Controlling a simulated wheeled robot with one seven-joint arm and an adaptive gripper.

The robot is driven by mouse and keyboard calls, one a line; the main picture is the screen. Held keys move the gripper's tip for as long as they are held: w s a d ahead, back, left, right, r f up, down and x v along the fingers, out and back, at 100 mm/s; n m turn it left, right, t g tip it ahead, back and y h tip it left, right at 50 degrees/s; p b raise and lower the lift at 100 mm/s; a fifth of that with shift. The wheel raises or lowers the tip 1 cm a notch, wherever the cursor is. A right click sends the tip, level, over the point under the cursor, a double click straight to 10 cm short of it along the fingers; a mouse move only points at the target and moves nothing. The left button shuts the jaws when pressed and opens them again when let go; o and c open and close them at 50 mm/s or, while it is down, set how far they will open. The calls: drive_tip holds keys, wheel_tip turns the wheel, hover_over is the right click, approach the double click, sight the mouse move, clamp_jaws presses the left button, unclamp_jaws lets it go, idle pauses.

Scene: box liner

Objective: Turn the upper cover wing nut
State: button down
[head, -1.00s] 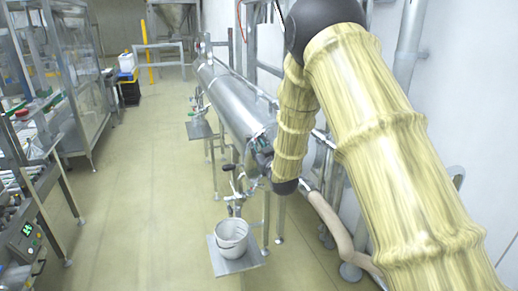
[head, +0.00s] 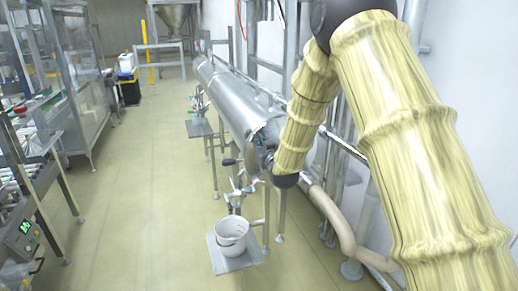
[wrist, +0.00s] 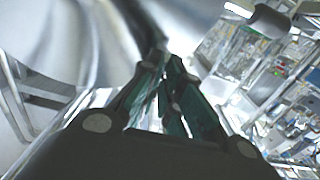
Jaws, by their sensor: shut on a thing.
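My gripper (wrist: 168,92) shows in the wrist view, its dark fingers with green pads closed together on a dark, narrow part at the end of the steel cylinder. I take this part to be the upper cover wing nut (wrist: 160,48), but most of it is hidden between the fingers. In the head view the horizontal steel cylinder (head: 225,98) runs away from me, its near end cover beside my wrist. My forearm, in a yellowish sleeve, hides the gripper's tips and part of the cover there.
A white bucket (head: 231,236) stands on a low metal plate (head: 222,267) below the cylinder's near end. A beige hose (head: 336,219) curves along the right wall. Benches and frames (head: 82,85) line the left. The floor (head: 140,200) between is clear.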

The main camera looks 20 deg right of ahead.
idle(0.3)
drive_tip(key=c, duration=1.6)
unclamp_jaws()
drive_tip(key=shift+d, duration=0.1)
drive_tip(key=shift+s, duration=0.1)
drive_tip(key=s, duration=1.1)
drive_tip(key=shift+s+d, duration=0.15)
drive_tip(key=shift+s, duration=0.25)
